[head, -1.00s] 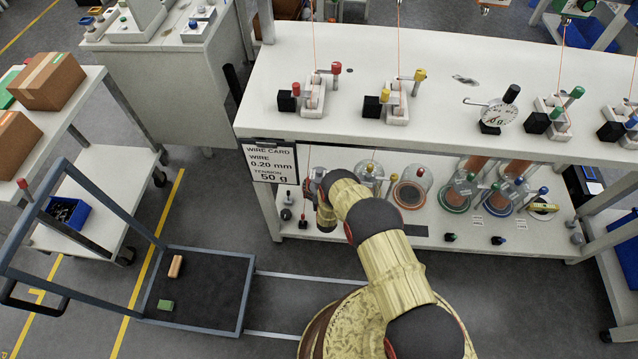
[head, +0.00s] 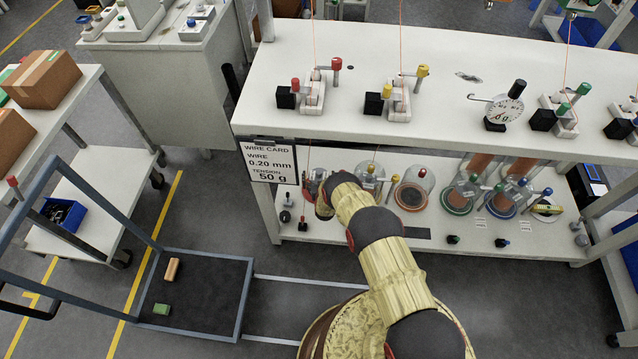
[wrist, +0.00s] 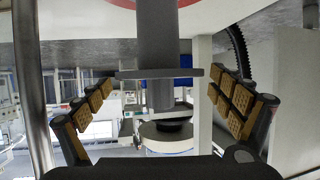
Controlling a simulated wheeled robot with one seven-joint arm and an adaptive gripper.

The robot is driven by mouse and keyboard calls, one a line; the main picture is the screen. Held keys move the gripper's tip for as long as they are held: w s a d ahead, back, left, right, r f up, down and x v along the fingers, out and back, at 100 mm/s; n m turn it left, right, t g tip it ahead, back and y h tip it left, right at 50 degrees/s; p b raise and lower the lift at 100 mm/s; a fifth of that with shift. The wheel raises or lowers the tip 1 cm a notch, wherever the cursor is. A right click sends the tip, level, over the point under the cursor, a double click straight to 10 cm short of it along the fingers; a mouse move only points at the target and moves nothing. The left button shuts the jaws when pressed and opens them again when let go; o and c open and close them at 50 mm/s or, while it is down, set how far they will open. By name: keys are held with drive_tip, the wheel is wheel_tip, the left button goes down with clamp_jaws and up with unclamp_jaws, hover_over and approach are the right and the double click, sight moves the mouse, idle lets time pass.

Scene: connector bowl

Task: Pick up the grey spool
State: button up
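In the wrist view a grey spool-like piece (wrist: 156,36), a cylinder with a wide flat flange, stands between the spread fingers of my gripper (wrist: 160,84). The padded fingers are apart from it on both sides. I take it as the grey spool, though its far end is cut off at the top. In the head view my gripper (head: 317,188) reaches under the bench top to the left end of the lower shelf. My arm hides most of what is in front of it there, and the spool cannot be made out.
The bench top (head: 440,60) overhangs the lower shelf (head: 470,235). A wire card (head: 270,163) hangs at its left corner. Right of my gripper are a clear-covered spool holder (head: 411,196) and copper spools (head: 480,166). A flat cart (head: 200,290) stands on the floor to the left.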

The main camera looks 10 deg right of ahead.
drive_tip(key=c, duration=1.7)
